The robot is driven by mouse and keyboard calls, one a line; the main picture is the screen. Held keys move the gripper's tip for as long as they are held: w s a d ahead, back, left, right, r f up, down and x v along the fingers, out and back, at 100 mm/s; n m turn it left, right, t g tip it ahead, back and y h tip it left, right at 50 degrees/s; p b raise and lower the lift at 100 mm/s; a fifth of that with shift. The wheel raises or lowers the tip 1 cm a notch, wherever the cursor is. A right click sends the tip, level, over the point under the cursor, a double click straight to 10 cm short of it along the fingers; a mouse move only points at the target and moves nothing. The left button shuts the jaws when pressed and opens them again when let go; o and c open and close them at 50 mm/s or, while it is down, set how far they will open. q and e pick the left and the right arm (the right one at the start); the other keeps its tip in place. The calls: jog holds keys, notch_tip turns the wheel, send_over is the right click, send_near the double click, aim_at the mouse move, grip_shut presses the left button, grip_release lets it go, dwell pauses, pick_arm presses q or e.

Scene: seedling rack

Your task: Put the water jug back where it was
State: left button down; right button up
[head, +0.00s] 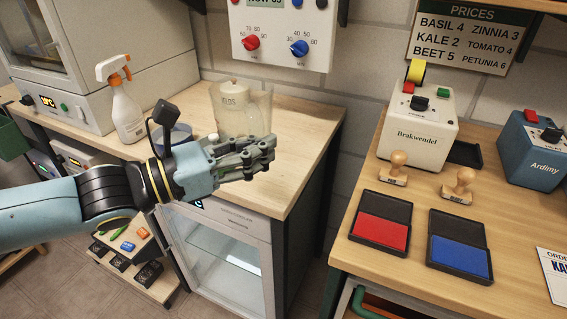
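A clear, see-through jug (258,108) shows above the wooden counter on the left, with a pale pot marked with lettering (228,96) visible through or inside it. My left gripper (268,150) reaches in from the left and lies across the lower part of the jug, hiding its base. The fingers point right, one above the other. I cannot tell whether they are closed on the jug or only in front of it, or whether the jug rests on the counter. My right gripper is not in view.
A white spray bottle (126,112) and a bluish round container (176,134) stand left of the jug. The counter (298,125) is clear to its right. A gap separates it from the right table (360,262), which holds ink pads, stamps and two machines. A control box (282,40) hangs above.

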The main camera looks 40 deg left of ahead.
pick_arm(q)
jog(key=shift+w+a+f+b, duration=0.3)
jog(key=shift+w+f+b, duration=1.3)
jog(key=shift+w+f, duration=0.2)
jog(key=shift+w+a+f+b, duration=0.25)
jog(key=shift+w+f+b, duration=1.3)
jog(key=shift+w+f, duration=0.25)
jog(key=shift+w+a+f+b, duration=0.3)
jog(key=shift+w+f+b, duration=1.3)
jog(key=shift+w+f, duration=0.15)
jog(key=shift+f, duration=0.15)
jog(key=c, duration=2)
grip_release()
jog(key=o, duration=0.5)
